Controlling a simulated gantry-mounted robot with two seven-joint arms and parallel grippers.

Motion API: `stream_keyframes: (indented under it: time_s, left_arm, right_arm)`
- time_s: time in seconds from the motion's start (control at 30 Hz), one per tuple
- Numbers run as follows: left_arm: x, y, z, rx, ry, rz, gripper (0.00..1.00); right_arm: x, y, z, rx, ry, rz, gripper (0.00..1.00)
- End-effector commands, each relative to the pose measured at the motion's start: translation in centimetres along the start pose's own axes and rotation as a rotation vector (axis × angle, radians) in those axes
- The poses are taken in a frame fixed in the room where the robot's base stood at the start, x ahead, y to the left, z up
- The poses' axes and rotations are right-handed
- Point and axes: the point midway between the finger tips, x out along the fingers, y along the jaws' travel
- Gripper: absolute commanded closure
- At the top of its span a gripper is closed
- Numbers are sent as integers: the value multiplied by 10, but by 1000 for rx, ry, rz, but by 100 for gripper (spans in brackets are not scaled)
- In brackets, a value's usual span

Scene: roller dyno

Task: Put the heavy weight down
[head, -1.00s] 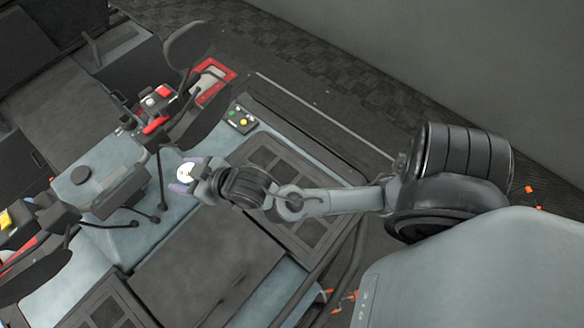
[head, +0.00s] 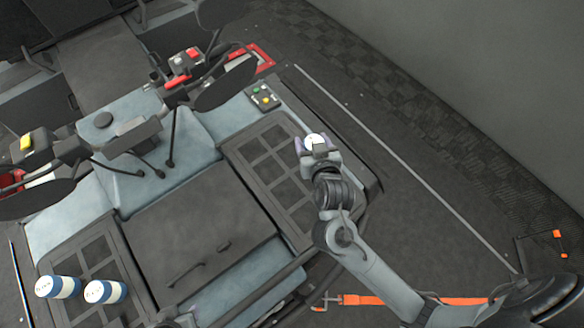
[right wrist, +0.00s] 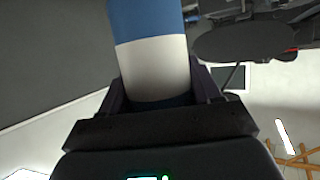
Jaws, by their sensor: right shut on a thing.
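My right gripper (head: 308,146) is shut on a blue-and-white cylindrical weight (right wrist: 153,65). In the head view the weight's pale round top (head: 315,140) shows between the fingers, above or at the right dark gridded tray (head: 262,160). I cannot tell whether it touches the tray. In the right wrist view the cylinder stands out between both fingers, its lower end partly hidden by the gripper. My left gripper does not show.
A small button box (head: 264,97) sits just beyond the right tray. Handlebar-like parts with levers and mirrors (head: 225,84) rise at the upper left. A dark lid with a handle (head: 200,230) lies between the trays. The right tray looks otherwise empty.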

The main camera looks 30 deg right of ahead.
Motion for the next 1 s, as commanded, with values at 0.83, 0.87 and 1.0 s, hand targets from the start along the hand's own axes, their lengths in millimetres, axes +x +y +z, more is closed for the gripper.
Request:
stream_keyframes:
  time_s: [0.83,0.87,1.0]
  left_arm:
    - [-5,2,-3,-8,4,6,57]
    - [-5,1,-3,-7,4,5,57]
    - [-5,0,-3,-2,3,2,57]
  right_arm:
    - [56,-106,50,1,2,5,90]
    - [57,-106,52,0,1,5,90]
    - [63,-104,67,-2,-1,6,90]
